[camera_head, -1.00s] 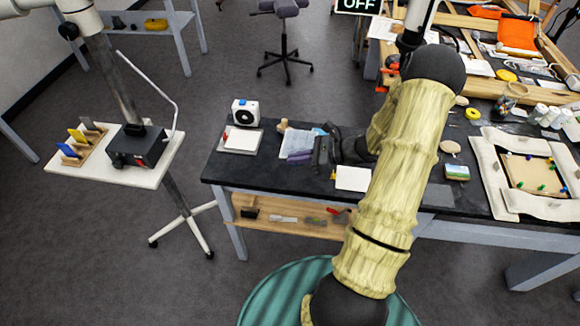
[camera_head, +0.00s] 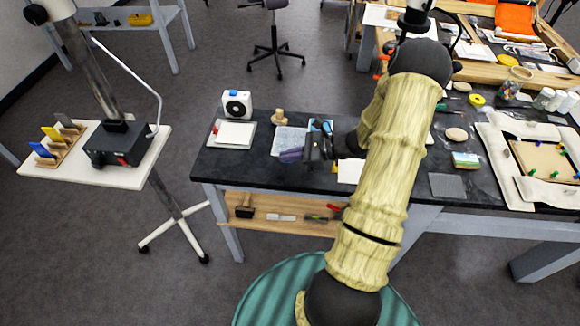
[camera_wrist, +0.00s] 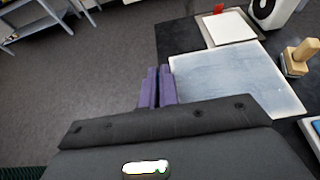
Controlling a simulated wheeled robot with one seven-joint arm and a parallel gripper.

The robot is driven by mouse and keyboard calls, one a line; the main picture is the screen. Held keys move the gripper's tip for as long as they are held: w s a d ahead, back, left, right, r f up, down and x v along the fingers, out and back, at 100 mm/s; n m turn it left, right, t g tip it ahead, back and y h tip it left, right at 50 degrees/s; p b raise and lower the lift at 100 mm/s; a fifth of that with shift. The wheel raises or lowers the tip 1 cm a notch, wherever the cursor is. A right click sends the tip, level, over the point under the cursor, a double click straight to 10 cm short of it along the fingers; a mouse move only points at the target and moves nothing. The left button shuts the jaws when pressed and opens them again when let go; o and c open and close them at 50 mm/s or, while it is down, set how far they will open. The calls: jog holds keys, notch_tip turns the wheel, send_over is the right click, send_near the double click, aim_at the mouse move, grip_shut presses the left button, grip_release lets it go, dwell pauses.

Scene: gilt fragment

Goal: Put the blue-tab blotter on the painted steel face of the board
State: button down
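My gripper (camera_head: 291,156) is over the left part of the dark table. Its purple fingers (camera_wrist: 157,88) look shut together, with nothing visible between them. They are beside the near-left edge of a pale blue flat sheet or tray (camera_wrist: 235,80), which also shows in the head view (camera_head: 289,139). A white pad (camera_head: 235,133) with a red mark at its corner lies on a grey plate. A thing with a blue edge (camera_wrist: 315,125) is cut off at the right of the wrist view. I cannot tell which of these is the blue-tab blotter or the board.
A wooden knob-handled tool (camera_head: 279,117) and a white box with a round dark front (camera_head: 236,103) stand at the back. A side stand (camera_head: 120,178) holds a black box and a rack with blue, yellow and grey pieces. A framed panel with pins (camera_head: 545,160) is far right.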

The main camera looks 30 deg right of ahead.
jog(key=p, duration=0.1)
send_over(289, 182)
jog(key=shift+w+f, duration=0.15)
jog(key=shift+f, duration=2.75)
jog(key=shift+f, duration=0.3)
notch_tip(289, 182, down, 3)
jog(key=shift+p, duration=0.45)
jog(key=shift+f, duration=0.3)
